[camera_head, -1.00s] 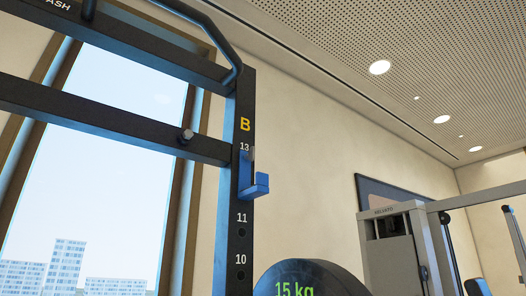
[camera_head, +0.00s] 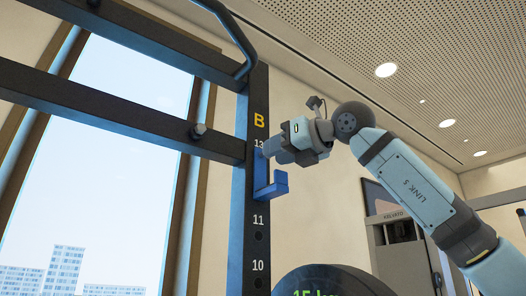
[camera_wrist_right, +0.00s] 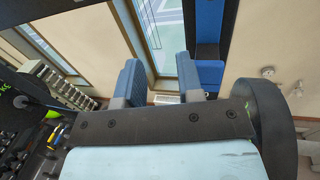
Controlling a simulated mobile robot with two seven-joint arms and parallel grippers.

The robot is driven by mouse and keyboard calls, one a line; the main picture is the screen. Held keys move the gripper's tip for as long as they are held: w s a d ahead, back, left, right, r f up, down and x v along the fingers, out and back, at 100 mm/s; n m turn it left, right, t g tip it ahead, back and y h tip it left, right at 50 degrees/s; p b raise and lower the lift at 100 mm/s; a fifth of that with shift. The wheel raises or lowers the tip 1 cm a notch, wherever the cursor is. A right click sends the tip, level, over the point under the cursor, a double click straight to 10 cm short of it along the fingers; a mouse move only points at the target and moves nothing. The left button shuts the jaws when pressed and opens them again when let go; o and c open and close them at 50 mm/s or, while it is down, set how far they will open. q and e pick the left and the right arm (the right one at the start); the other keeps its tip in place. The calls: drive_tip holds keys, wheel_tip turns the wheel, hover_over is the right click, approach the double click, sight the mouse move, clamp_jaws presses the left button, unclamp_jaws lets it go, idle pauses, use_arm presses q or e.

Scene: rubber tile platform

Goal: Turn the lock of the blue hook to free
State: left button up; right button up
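The blue hook (camera_head: 267,188) is on the black upright marked B, between the numbers 13 and 11, with its lip pointing right. My right gripper (camera_head: 268,151) is at the hook's upper end, coming from the right. It covers the small grey part there, so the lock cannot be made out. In the right wrist view the two fingers (camera_wrist_right: 158,82) stand apart with nothing seen between them. The blue hook (camera_wrist_right: 210,74) shows there just right of the fingers; whether they touch it I cannot tell. My left gripper is not in view.
The black rack upright (camera_head: 259,222) has crossbars running left, one with a round knob (camera_head: 198,130). A dark 15 kg weight plate (camera_head: 335,281) is below right of the hook. A grey machine (camera_head: 398,240) stands behind at right.

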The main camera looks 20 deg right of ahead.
drive_tip(key=s+d+r+m+t+h, duration=0.2)
drive_tip(key=s+d+r+h, duration=0.15)
drive_tip(key=d+r, duration=0.25)
drive_tip(key=p+x, duration=0.5)
drive_tip(key=x, duration=0.8)
drive_tip(key=shift+w+a, duration=0.1)
drive_tip(key=shift+w, duration=0.1)
drive_tip(key=shift+w+a, duration=0.15)
drive_tip(key=shift+w, duration=0.2)
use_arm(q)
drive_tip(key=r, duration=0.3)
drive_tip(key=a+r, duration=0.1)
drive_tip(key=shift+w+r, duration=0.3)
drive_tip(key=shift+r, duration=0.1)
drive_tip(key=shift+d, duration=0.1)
use_arm(e)
clamp_jaws()
